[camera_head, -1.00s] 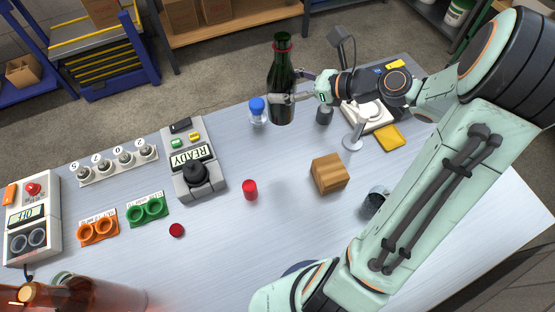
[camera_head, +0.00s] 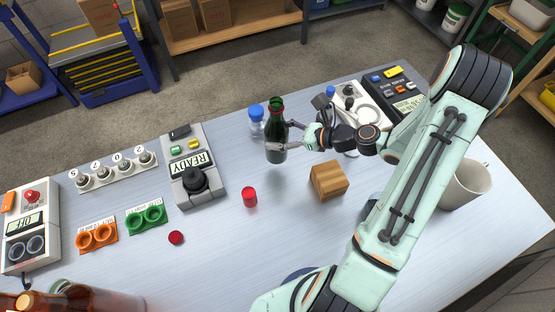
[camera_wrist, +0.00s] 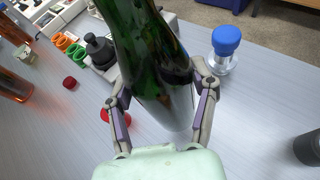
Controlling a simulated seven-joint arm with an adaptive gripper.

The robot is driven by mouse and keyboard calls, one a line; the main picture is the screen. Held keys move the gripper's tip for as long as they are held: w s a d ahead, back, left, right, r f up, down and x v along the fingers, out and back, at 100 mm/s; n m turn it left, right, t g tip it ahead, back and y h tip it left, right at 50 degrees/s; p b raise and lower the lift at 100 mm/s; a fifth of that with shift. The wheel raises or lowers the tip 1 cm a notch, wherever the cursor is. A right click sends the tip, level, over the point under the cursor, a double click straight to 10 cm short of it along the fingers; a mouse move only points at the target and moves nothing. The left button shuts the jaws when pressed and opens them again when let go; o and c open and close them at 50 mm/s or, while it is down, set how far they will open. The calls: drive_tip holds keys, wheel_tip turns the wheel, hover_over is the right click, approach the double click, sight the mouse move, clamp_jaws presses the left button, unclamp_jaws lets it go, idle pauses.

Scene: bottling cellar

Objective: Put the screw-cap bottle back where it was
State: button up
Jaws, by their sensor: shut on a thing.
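A dark green bottle (camera_head: 276,126) is upright in my gripper (camera_head: 291,148). Its open-looking neck has a red ring near the top. In the wrist view the bottle (camera_wrist: 150,50) fills the space between the two fingers of my gripper (camera_wrist: 160,105), which are shut on its body. Whether its base touches the table is hard to tell; it seems slightly above. A red cap-like cylinder (camera_head: 249,197) stands on the table to the lower left of the bottle. A flat dark red disc (camera_head: 176,237) lies further left.
A blue-topped clear container (camera_head: 257,120) stands just behind the bottle. A wooden block (camera_head: 328,181) is to the right, a grey READY device (camera_head: 194,178) to the left. A beige cup (camera_head: 466,186) is at the right. The table's front middle is clear.

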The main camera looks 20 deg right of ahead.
drive_tip(key=shift+f, duration=3.2)
drive_tip(key=shift+f, duration=0.1)
drive_tip(key=o, duration=1.2)
